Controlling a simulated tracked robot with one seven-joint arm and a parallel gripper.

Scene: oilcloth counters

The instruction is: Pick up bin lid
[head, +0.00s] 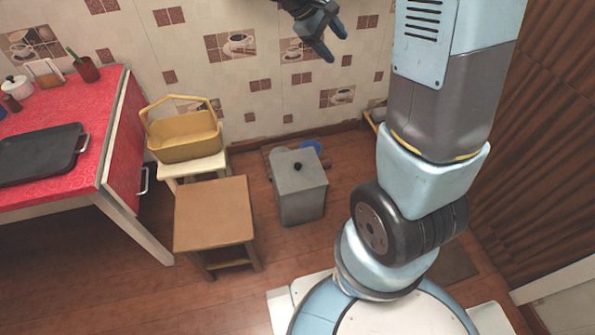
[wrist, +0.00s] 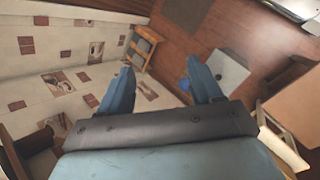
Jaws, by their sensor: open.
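The bin (head: 301,200) is a grey box on the floor against the tiled wall. Its flat grey lid (head: 298,170) sits on top with a small black knob (head: 298,167) in the middle. In the wrist view a light grey panel (wrist: 228,70), apparently the lid, shows beyond the right finger, partly hidden by it. My gripper (head: 327,42) is open and empty, high up near the wall and well above the bin. Its two blue fingers are spread apart in the wrist view (wrist: 160,88).
A brown stool (head: 214,211) stands just left of the bin. Behind it a yellow basket (head: 184,136) rests on a pale stool. A red counter (head: 90,160) with a dark tray (head: 38,152) is at the left. A blue round thing (head: 312,147) lies behind the bin.

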